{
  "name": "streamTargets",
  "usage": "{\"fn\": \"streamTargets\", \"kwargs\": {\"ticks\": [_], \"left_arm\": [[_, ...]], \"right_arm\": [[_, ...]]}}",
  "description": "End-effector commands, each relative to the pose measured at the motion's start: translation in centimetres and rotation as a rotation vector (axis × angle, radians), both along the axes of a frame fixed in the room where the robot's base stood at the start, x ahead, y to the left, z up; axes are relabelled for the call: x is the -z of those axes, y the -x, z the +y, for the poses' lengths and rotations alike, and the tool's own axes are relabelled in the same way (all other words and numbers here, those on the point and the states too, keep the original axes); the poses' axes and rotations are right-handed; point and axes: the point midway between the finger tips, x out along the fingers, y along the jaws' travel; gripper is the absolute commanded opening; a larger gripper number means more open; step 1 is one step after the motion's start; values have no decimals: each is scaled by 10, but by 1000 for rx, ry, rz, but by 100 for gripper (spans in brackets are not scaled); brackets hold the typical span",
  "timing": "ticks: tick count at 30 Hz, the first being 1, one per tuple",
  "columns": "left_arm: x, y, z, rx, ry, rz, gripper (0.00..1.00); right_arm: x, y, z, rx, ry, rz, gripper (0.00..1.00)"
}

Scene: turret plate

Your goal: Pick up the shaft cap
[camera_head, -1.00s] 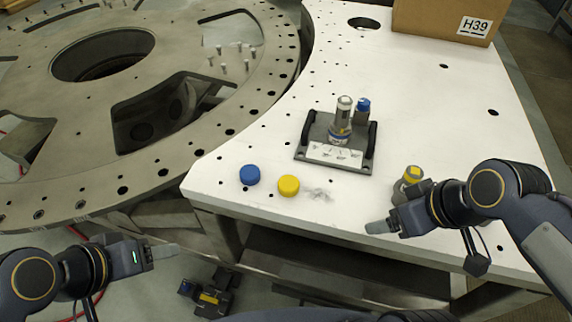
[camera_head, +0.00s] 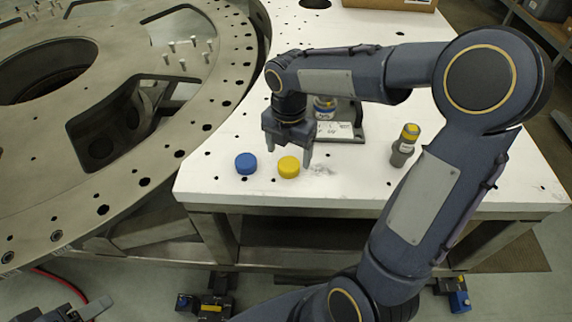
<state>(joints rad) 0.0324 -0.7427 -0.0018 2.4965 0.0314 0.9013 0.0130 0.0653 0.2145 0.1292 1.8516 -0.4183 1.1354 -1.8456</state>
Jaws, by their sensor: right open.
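Two round caps lie on the white table near its front edge: a blue cap (camera_head: 246,163) on the left and a yellow cap (camera_head: 288,167) to its right. The frames do not tell which one is called the shaft cap. My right gripper (camera_head: 288,156) points down over the yellow cap, open, with one finger to each side of it in the picture. I cannot tell how far above the cap the fingertips are. My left gripper (camera_head: 88,309) is partly in view at the bottom left, away from the table; its jaw state is unclear.
A dark fixture plate (camera_head: 352,134) with a cylinder (camera_head: 325,109) is mostly hidden behind my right arm. A grey cylinder with a yellow top (camera_head: 405,146) stands to the right. The large metal turret ring (camera_head: 190,148) is at left. A cardboard box (camera_head: 400,4) is at the back.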

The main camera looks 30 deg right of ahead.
Motion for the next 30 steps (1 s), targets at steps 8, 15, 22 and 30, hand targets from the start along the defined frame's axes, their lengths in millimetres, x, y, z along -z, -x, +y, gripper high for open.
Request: {"fn": "streamTargets", "kwargs": {"ticks": [8, 15, 22, 30], "left_arm": [[-4, 0, 0, 0, 0, 0, 56], [-4, 0, 0, 0, 0, 0, 56], [-4, 0, 0, 0, 0, 0, 56], [-4, 0, 0, 0, 0, 0, 56]], "right_arm": [[34, 2, 0, 1, 0, 2, 75], [36, 1, 0, 2, -1, -1, 75], [36, 2, 0, 2, -1, -1, 45], [36, 2, 0, 2, -1, -1, 28]]}}
